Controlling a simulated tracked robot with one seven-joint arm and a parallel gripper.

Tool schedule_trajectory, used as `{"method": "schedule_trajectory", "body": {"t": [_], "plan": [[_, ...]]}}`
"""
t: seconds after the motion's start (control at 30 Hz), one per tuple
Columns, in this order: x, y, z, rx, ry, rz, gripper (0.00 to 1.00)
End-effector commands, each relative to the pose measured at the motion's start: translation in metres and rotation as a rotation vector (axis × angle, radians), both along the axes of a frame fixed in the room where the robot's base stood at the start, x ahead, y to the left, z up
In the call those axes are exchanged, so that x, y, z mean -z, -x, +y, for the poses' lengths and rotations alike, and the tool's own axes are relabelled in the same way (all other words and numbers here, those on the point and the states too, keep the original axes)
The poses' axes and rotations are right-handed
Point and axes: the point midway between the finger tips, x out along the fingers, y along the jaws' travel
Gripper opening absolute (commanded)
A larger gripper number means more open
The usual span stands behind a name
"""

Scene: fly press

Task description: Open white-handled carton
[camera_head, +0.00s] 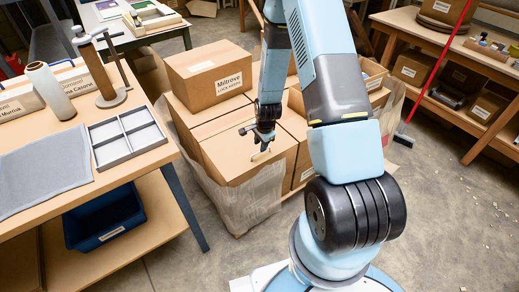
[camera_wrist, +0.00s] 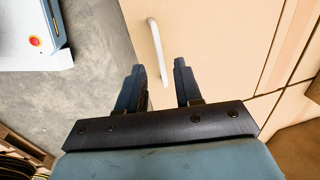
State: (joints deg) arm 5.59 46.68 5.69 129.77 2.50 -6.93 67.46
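The white-handled carton (camera_head: 228,158) is at the front of a group of brown cartons on the floor, and its top looks closed. Its slim white handle (camera_wrist: 154,42) stands on the top face in the wrist view. My gripper (camera_head: 262,142) is over this carton's top, near its right side. In the wrist view my gripper (camera_wrist: 159,66) has two dark fingers apart, with the handle's near end showing between the tips. I cannot tell whether the fingers touch the handle. In the head view the handle is small and partly hidden by the gripper.
A carton marked Mitrove (camera_head: 207,75) sits on the group behind. Clear plastic wrap (camera_head: 245,205) surrounds the lower cartons. A workbench (camera_head: 150,165) with a grey divided tray (camera_head: 127,136) stands at left. A red-handled broom (camera_head: 437,65) leans at right. Floor at right is mostly clear.

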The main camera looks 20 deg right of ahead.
Motion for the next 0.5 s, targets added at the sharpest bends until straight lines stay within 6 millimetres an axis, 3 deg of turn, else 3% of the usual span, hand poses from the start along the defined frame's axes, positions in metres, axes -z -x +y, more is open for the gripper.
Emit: {"method": "schedule_trajectory", "body": {"t": [0.23,0.5], "plan": [[0.028,-0.005,0.002,-0.001,0.0,0.001,0.35],[0.04,-0.007,0.002,-0.001,0.0,0.0,0.35]]}}
